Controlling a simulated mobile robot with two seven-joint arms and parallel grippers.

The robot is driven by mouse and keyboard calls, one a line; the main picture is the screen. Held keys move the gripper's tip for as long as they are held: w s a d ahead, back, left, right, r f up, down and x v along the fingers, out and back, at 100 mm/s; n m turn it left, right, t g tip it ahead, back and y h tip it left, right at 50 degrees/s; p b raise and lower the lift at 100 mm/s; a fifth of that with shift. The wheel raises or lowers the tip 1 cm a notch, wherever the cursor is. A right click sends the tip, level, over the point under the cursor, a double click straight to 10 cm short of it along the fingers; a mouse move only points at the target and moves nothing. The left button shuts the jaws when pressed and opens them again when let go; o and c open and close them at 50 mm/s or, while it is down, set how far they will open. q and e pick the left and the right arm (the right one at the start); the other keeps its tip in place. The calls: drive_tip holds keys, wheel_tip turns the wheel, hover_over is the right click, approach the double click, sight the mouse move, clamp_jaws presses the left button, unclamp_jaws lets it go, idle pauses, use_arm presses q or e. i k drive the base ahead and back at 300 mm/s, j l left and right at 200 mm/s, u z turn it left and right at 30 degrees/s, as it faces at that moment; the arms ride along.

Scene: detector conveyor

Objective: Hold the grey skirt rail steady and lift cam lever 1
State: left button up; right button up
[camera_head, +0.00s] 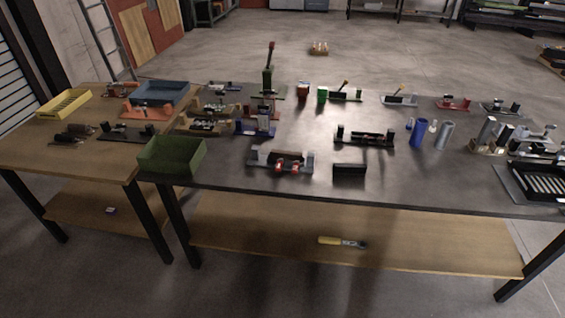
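A long grey fixture (261,165) stands near the front edge of the dark table, left of its middle. It has upright end blocks, a brown piece between them and small red parts (281,167) with pale tips on its front. It may carry the grey skirt rail and the cam levers, but they are too small to tell apart, and I cannot tell which is lever 1. A similar dark fixture (365,138) stands behind it to the right. Neither of my grippers is in view, and nothing visible touches these fixtures.
On the dark table (420,183), a green bin (172,155) stands at front left, a black block (349,169) right of the grey fixture, and blue (419,134) and grey (445,136) cylinders farther right. A wooden table adjoins at left. The front right-centre is clear.

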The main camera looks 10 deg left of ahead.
sight(278, 167)
drive_tip(key=i+l+u, duration=0.2)
drive_tip(key=u, duration=0.25)
drive_tip(key=i+l+u, duration=0.25)
drive_tip(key=u, duration=0.25)
drive_tip(key=i+l, duration=0.15)
drive_tip(key=l, duration=0.2)
drive_tip(key=i+l+u, duration=0.1)
drive_tip(key=l, duration=0.25)
drive_tip(key=i+l, duration=0.2)
drive_tip(key=l, duration=0.15)
drive_tip(key=i+l+u, duration=0.1)
drive_tip(key=l, duration=0.3)
drive_tip(key=i+l, duration=0.2)
drive_tip(key=l, duration=0.15)
drive_tip(key=u, duration=0.05)
